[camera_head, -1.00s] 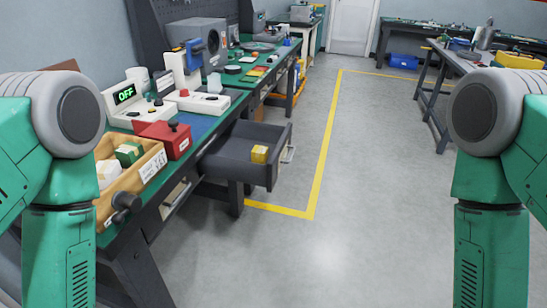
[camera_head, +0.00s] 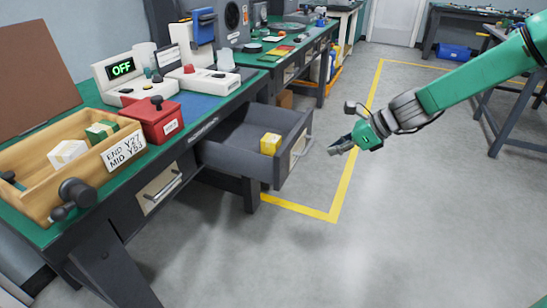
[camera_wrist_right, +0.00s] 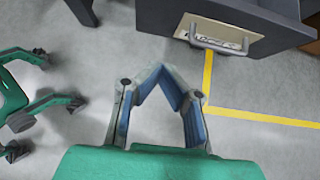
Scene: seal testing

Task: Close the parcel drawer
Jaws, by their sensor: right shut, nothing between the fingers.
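The parcel drawer (camera_head: 232,163) is a dark grey drawer pulled out from under the green-topped workbench. A small yellow parcel (camera_head: 270,143) lies inside it near the front. The drawer front carries a metal handle (camera_head: 301,152) and a pale label, and both also show at the top of the right wrist view, where the handle (camera_wrist_right: 215,42) is clear. My right gripper (camera_head: 334,150) is shut and empty, to the right of the drawer front and apart from the handle. In the wrist view its fingertips (camera_wrist_right: 160,68) meet. My left gripper is not in the head view.
On the workbench stand a wooden box (camera_head: 120,150) with small parcels, a red box (camera_head: 155,122) and a tester reading OFF (camera_head: 121,69). A second, shut drawer (camera_head: 160,187) is at the left. The floor right of the open drawer is clear, with a yellow line (camera_head: 352,165).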

